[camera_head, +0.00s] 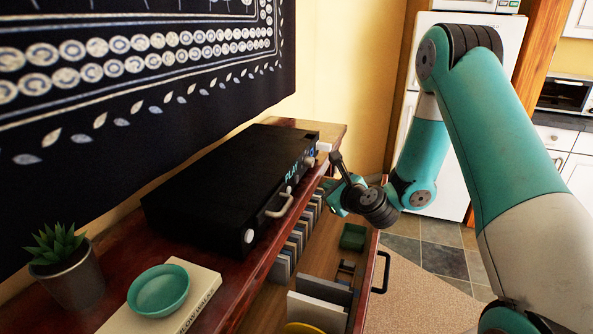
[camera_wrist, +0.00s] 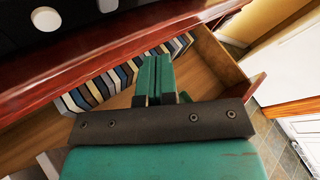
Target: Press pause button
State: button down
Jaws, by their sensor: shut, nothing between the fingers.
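A black media player (camera_head: 215,180) lies on the wooden cabinet top, with "PLAY" lit on its front. Its front carries a pale handle, a round white knob at the near end, and small pale controls (camera_head: 309,161) at the far end. I cannot tell which control is the pause button. My gripper (camera_head: 337,158) is just in front of the far end of that front, apparently apart from it. In the wrist view my green fingers (camera_wrist: 155,75) are together and empty, over the open drawer. A round white control (camera_wrist: 47,18) shows on the black front at top left.
The open drawer (camera_head: 368,285) below the player holds a row of cases, a green box and other items. A potted plant (camera_head: 68,272), a teal bowl (camera_head: 158,290) and a book (camera_head: 196,308) stand on the cabinet's near end. A patterned hanging covers the wall behind.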

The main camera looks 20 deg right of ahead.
aim_at(297, 179)
jog(key=w+a+p, duration=0.1)
jog(key=p, duration=0.2)
jog(key=w+a+p, duration=0.2)
jog(key=p, duration=0.2)
jog(key=shift+w+a+p, duration=0.2)
jog(key=shift+a+p, duration=0.05)
jog(key=shift+p, duration=0.05)
jog(key=shift+w+a+r+p, duration=0.1)
jog(key=shift+w+r+p, duration=0.1)
jog(key=shift+p, duration=0.55)
dwell(1.3)
jog(key=shift+w+a+f+p, duration=0.15)
jog(key=shift+a+f+p, duration=0.05)
jog(key=shift+p, duration=0.3)
